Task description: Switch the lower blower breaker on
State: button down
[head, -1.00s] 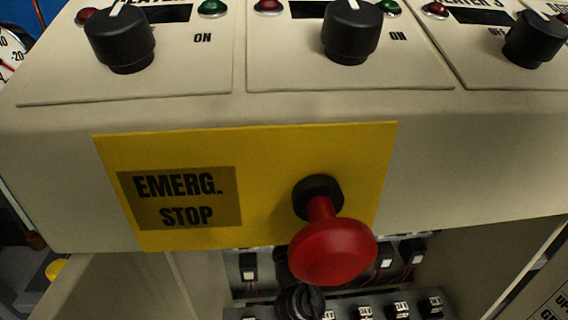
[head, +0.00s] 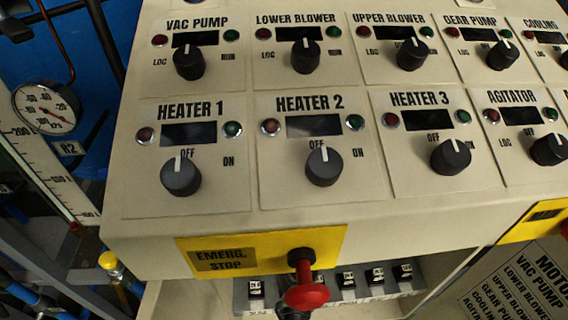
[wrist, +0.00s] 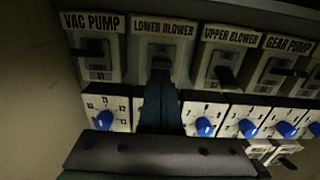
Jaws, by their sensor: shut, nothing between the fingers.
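In the wrist view, the lower blower breaker (wrist: 162,48) is a pale unit under its "LOWER BLOWER" label, second from the left in a row. My gripper (wrist: 160,80) is shut and empty. Its dark fingertips are right in front of the lower part of this breaker and cover part of its switch. I cannot tell whether they touch it or which way the switch is set. In the head view, the lower blower knob (head: 305,57) is on the sloped panel, and its setting is hard to read.
The vac pump breaker (wrist: 97,60) and upper blower breaker (wrist: 225,65) flank it closely. Blue dials (wrist: 204,127) sit below the row. In the head view, a red emergency stop button (head: 306,295) sticks out above the open cabinet bay (head: 380,300).

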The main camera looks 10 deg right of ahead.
notch_tip(320, 180, down, 5)
jog(key=b, duration=0.5)
jog(key=s+p, duration=0.1)
jog(key=s, duration=0.9)
jog(key=shift+s+r, duration=0.35)
jog(key=shift+s, duration=0.05)
